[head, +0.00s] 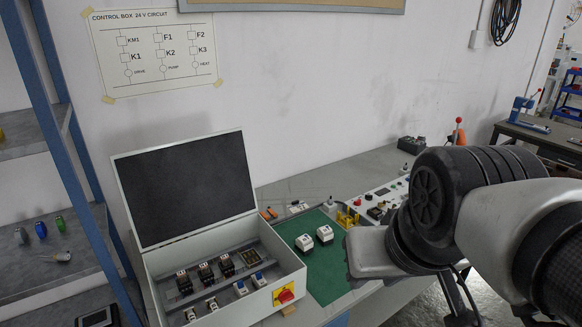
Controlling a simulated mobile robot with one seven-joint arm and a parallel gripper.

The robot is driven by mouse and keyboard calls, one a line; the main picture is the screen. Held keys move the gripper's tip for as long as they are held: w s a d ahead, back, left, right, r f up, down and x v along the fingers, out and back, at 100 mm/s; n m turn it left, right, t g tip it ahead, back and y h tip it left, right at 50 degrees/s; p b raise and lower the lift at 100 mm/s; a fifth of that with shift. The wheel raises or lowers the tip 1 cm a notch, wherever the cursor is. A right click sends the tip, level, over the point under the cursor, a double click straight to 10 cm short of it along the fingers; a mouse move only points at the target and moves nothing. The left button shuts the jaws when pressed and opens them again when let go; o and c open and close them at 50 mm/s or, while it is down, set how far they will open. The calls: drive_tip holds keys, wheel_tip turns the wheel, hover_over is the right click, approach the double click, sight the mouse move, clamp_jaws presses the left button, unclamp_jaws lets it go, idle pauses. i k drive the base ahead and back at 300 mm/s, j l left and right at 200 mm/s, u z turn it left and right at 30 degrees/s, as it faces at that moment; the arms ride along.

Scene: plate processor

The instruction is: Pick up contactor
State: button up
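No part is plainly labelled as the contactor. Two small white modules with dark details stand on the green mat (329,276), a left one (304,243) and a right one (325,234). The open grey control box (150,268) holds several dark modules in a row, among them a left one (184,283), a middle one (206,273) and a right one (226,265). Blue-and-white modules (241,289) sit in front of them. My arm reaches in from the right and ends over the mat's right edge. My gripper's fingers do not show.
The raised lid (186,188) stands behind the box. Yellow pieces (347,217) and a white control panel (385,194) lie right of the mat. A blue-framed shelf (62,140) is at left.

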sight(325, 235)
drive_tip(key=i+l+u, duration=0.2)
drive_tip(key=l, duration=0.15)
drive_tip(key=i+l+u, duration=0.2)
drive_tip(key=l, duration=0.2)
drive_tip(key=i+l+u, duration=0.2)
drive_tip(key=l, duration=0.15)
drive_tip(key=l+u, duration=0.2)
drive_tip(key=l, duration=0.25)
drive_tip(key=i+l+u, duration=0.2)
drive_tip(key=l, duration=0.25)
drive_tip(key=k+j, duration=0.05)
drive_tip(key=k, duration=0.05)
